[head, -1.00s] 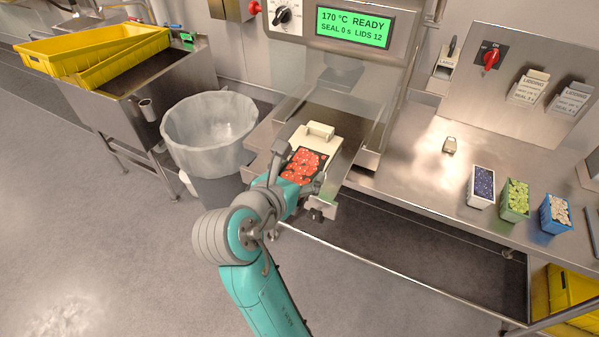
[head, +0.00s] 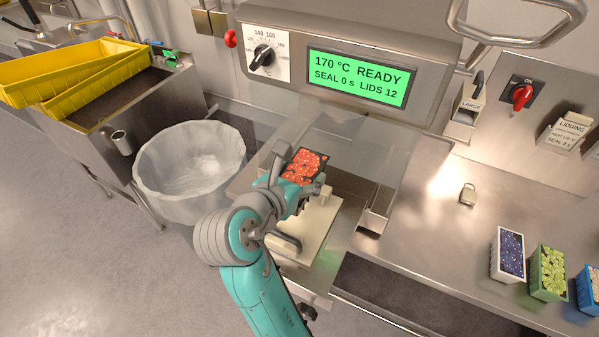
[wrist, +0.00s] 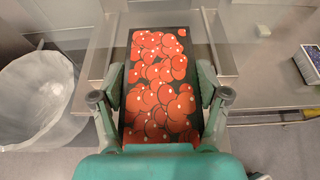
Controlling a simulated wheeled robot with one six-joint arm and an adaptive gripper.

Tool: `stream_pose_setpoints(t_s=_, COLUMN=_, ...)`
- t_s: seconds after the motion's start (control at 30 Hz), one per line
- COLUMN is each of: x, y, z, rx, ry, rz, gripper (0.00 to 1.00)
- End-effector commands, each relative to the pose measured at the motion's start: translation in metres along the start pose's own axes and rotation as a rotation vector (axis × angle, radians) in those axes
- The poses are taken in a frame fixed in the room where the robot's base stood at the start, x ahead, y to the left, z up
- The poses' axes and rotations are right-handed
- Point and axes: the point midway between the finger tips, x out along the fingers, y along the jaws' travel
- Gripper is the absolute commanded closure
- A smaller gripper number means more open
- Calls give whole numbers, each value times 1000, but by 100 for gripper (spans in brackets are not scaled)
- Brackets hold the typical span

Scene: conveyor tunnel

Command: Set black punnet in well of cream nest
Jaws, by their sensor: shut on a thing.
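The black punnet (head: 304,167), full of red round slices, is held in my gripper (head: 302,172). The wrist view shows the punnet (wrist: 158,85) long and upright between the two fingers (wrist: 160,98), which press on its sides. The cream nest (head: 318,226) lies on the metal shelf below the sealing machine, nearer to me than the punnet in the head view. My gripper and arm cover part of the nest, and its well is mostly hidden. I cannot tell the punnet's height above the surface. The nest is not visible in the wrist view.
The sealing machine with a green display (head: 358,77) and a clear guard stands just behind. A lined bin (head: 190,175) is at left, beside a sink with yellow crates (head: 75,75). Punnets (head: 508,254) and a small tag (head: 468,194) sit on the right counter.

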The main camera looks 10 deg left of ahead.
Motion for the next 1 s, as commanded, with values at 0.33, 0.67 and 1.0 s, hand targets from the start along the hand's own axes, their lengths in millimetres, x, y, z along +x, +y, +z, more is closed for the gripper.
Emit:
stream_pose_setpoints(t_s=0.33, x=12, y=0, z=-30, rx=-3, ry=1, rz=-1, gripper=88)
stream_pose_setpoints(t_s=0.67, x=21, y=0, z=-50, rx=0, ry=-1, rz=0, gripper=88)
stream_pose_setpoints(t_s=1.0, x=21, y=0, z=-51, rx=0, ry=-1, rz=0, gripper=88)
